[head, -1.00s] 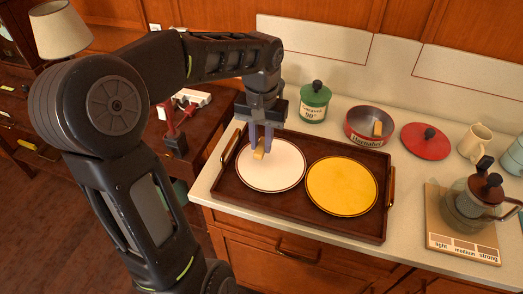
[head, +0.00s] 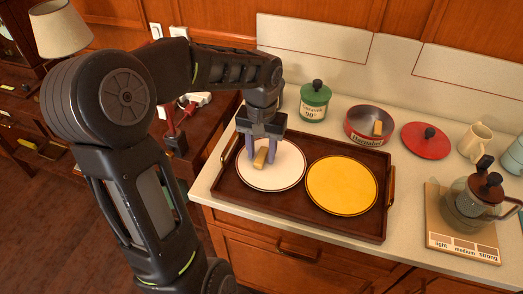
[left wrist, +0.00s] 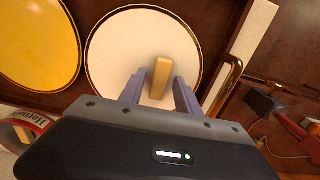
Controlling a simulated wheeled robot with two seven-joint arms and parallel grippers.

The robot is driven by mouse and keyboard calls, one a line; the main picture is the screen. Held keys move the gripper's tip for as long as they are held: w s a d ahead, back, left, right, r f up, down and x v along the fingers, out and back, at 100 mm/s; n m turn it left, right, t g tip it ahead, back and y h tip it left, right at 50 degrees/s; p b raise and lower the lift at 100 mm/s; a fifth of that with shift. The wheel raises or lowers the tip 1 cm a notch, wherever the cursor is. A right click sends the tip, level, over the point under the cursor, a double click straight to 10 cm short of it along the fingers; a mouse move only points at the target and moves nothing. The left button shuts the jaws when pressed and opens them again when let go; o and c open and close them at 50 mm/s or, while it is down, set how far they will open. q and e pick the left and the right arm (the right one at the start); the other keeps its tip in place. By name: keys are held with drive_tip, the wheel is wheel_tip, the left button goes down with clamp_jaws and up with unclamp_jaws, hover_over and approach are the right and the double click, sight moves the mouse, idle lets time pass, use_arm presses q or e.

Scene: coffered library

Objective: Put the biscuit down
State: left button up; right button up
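The biscuit (head: 260,158) is a small tan bar on the white plate (head: 285,178), towards its back left part. In the left wrist view the biscuit (left wrist: 160,77) lies on the white plate (left wrist: 115,60) between my two finger tips. My left gripper (head: 261,156) points down over the plate, with its fingers spread on either side of the biscuit. The gripper is open; it also shows in the left wrist view (left wrist: 160,92), with a gap beside the biscuit. My right gripper is not in view.
The dark wooden tray (head: 325,222) holds the white plate and a yellow plate (head: 342,186). Behind it stand a green lidded jar (head: 315,103) and a red pan (head: 369,125) with a tan piece inside. A red lid (head: 425,141), mug (head: 475,143) and coffee pot (head: 468,207) are right.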

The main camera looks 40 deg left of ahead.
sight(262, 156)
use_arm(q)
drive_tip(key=shift+r, duration=0.2)
wheel_tip(262, 156, up, 12)
idle(0.6)
